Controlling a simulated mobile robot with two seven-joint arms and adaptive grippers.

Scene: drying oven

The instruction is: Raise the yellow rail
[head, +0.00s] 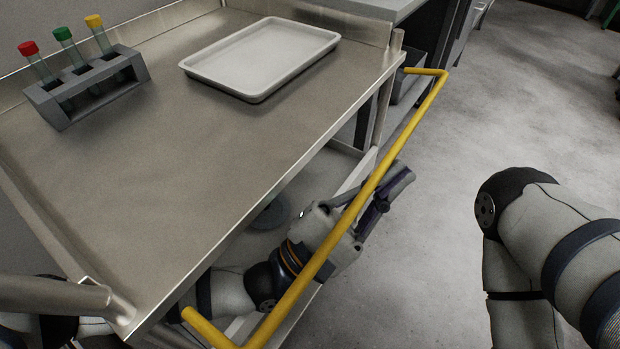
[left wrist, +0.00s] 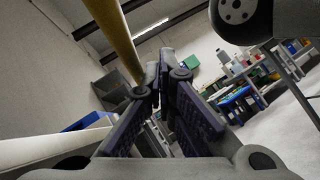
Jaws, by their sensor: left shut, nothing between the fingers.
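The yellow rail (head: 378,172) runs along the front side of the metal table (head: 200,190), standing out from its edge, with a bent end at each side. My left gripper (head: 390,192) is beyond the table edge, below the rail in the head view, and the rail crosses in front of its body. Its fingers are shut and empty. In the left wrist view the rail (left wrist: 115,35) passes to the left of the shut fingers (left wrist: 165,75); I cannot tell whether they touch. My right arm shows at the right, but its gripper is out of view.
A white tray (head: 262,58) lies at the back of the table. A grey rack (head: 88,88) holds tubes with red, green and yellow caps at the back left. Open floor (head: 530,110) lies right of the rail. Shelves with bottles (left wrist: 245,70) show in the left wrist view.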

